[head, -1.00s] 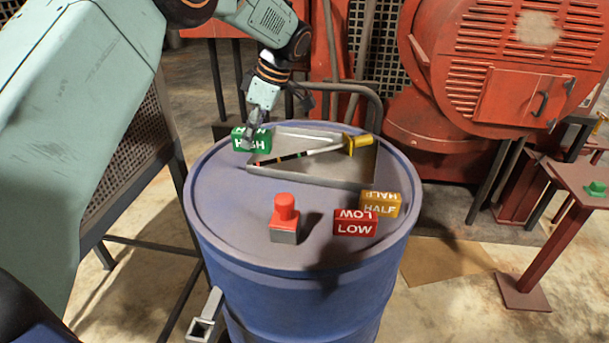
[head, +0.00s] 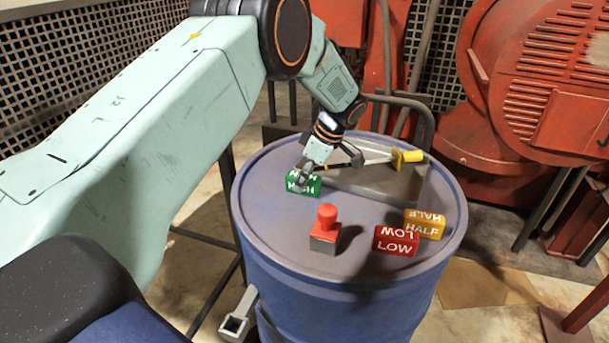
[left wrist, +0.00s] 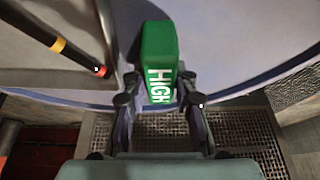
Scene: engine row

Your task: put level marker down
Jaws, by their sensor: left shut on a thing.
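The green HIGH marker block (head: 303,185) is at the left of the blue drum's top (head: 280,225), beside the front left corner of the metal tray. My left gripper (head: 304,177) reaches down from behind and is shut on it. In the left wrist view the green block (left wrist: 160,55) lies between the two fingers (left wrist: 158,95), with its HIGH lettering partly covered. I cannot tell whether its underside touches the drum top. My right gripper is not in view.
The tray (head: 375,193) holds a dipstick with a yellow handle (head: 408,157). A red push button (head: 325,220) stands near the drum's middle. A red LOW block (head: 396,241) and a yellow HALF block (head: 425,225) sit at the right. Red machinery (head: 550,90) stands behind.

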